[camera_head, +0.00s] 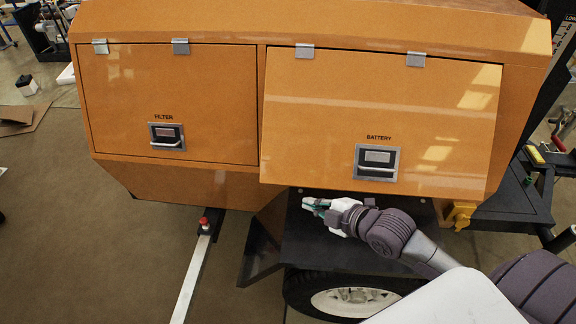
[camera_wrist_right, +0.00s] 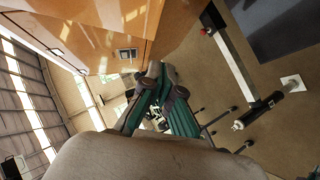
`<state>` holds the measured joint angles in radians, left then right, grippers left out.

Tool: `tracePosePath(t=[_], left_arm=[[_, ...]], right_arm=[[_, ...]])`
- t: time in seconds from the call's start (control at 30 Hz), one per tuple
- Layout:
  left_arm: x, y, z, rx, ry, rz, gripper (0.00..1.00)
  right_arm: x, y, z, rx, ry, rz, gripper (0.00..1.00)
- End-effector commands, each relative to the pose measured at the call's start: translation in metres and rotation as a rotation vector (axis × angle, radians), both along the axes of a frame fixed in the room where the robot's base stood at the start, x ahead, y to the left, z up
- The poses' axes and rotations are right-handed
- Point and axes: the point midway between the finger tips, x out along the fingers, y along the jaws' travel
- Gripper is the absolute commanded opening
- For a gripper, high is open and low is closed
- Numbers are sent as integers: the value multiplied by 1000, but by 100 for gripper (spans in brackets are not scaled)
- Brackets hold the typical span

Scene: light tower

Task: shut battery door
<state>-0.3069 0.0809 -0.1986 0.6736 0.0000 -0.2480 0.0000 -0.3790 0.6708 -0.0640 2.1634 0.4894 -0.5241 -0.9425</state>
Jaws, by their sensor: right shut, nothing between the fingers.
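The orange battery door (camera_head: 315,125), labelled BATTERY, hangs from two top hinges on the right of the orange housing. Its lower edge stands out from the housing, so it looks partly open. Its latch handle (camera_head: 377,163) sits low on the panel. My right gripper (camera_head: 308,204) is just below the door's lower edge, left of the latch, its fingers shut and empty. In the right wrist view the green-padded fingers (camera_wrist_right: 160,88) point toward the orange housing. I cannot tell whether they touch the door. My left gripper is not in view.
The filter door (camera_head: 205,95) on the left lies flush in its frame. Below are a dark fender (camera_head: 330,250), a wheel (camera_head: 350,302) and a white outrigger bar (camera_head: 193,270). A yellow part (camera_head: 460,214) juts out at the lower right.

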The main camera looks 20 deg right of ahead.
Motion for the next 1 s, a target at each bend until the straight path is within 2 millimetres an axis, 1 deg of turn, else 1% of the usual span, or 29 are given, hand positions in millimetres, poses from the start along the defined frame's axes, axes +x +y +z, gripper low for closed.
tracePosePath(t=[0.03, 0.1, 0.17, 0.27, 0.33, 0.6, 0.67, 0.83, 1.0], left_arm=[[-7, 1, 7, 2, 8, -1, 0], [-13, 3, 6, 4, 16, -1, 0], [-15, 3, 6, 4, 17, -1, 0], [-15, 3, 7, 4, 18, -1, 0], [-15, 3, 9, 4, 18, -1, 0], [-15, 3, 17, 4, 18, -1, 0], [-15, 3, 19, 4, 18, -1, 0], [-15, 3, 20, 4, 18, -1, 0], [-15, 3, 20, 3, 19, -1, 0]], right_arm=[[2, -2, 10, -12, -10, 7, 0], [5, -3, 12, -19, -18, 12, 0], [8, -3, 11, -22, -21, 13, 0], [18, 1, 5, -20, -23, 12, 0], [29, 6, 1, -18, -23, 13, 0], [79, 24, -24, -16, -22, 11, 0], [89, 28, -29, -17, -21, 12, 0], [105, 17, -46, -23, -19, 13, 0], [114, 12, -54, -21, -19, 14, 0]])
